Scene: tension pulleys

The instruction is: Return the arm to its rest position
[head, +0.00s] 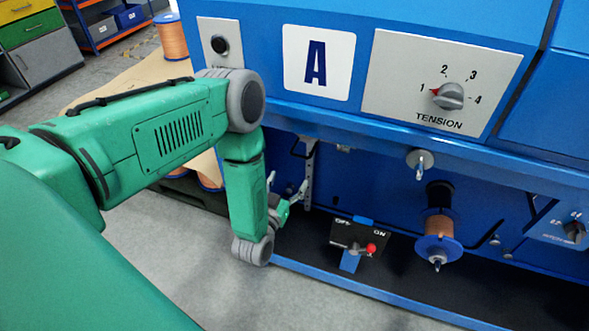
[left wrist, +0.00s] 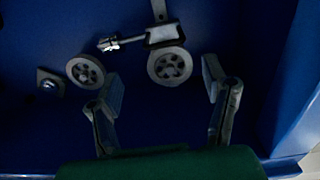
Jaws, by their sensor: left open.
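My green left arm comes in from the left in the head view and bends down in front of the blue machine (head: 450,160). My left gripper (head: 291,203) is partly hidden behind the wrist, inside the machine's lower recess. In the left wrist view the left gripper (left wrist: 160,82) has its two fingers wide apart with nothing held between them. A grey pulley wheel (left wrist: 170,66) on a bracket lies beyond the fingertips. A second pulley wheel (left wrist: 85,71) sits to its left, near the left finger. My right gripper is not in view.
A tension dial (head: 448,96) and an "A" label (head: 319,62) are on the machine's upper panel. Below are an OFF/ON switch (head: 357,240) with a red knob and a copper wire spool (head: 438,232). Grey floor (head: 210,295) lies open in front.

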